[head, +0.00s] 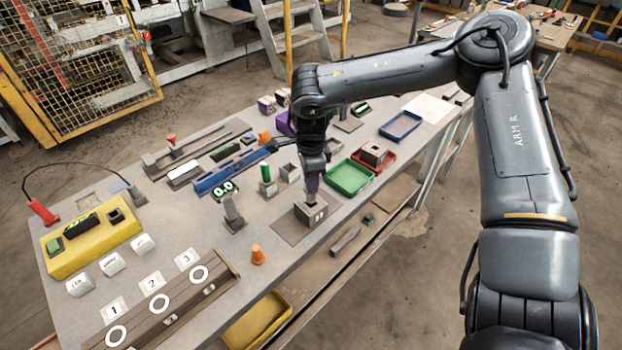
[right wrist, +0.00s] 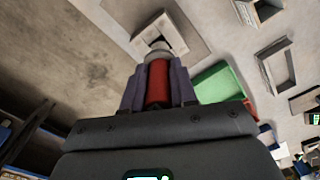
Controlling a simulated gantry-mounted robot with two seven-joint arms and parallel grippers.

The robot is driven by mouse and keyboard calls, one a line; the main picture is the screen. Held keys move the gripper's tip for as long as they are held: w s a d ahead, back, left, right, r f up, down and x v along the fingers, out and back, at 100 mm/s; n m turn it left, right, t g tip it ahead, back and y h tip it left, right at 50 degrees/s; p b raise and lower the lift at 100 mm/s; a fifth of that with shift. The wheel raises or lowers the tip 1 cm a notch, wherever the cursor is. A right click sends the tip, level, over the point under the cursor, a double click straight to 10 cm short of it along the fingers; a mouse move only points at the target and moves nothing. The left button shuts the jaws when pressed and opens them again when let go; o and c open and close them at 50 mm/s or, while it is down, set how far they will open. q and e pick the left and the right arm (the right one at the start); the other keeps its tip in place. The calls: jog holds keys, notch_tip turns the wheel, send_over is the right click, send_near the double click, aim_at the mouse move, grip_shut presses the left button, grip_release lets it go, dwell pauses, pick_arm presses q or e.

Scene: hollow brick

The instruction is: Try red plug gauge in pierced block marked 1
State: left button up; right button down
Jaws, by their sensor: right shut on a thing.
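My right gripper (head: 312,190) points down over a grey-brown pierced block (head: 311,211) on a flat plate near the table's front edge. In the right wrist view the gripper (right wrist: 158,88) is shut on the red plug gauge (right wrist: 158,82). The gauge's pale grey end (right wrist: 158,54) is at the opening of the pierced block (right wrist: 172,32). I cannot tell how far, if at all, it is inside. The block bears small pale marks on its front, too small to read surely. My left gripper is not in view.
A green tray (head: 349,178) and a red tray (head: 387,165) holding another block (head: 373,153) stand to the right. A yellow box (head: 88,245) is far left.

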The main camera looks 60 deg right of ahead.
jog(key=shift+f+b, duration=0.55)
jog(key=shift+f, duration=0.25)
dwell(1.7)
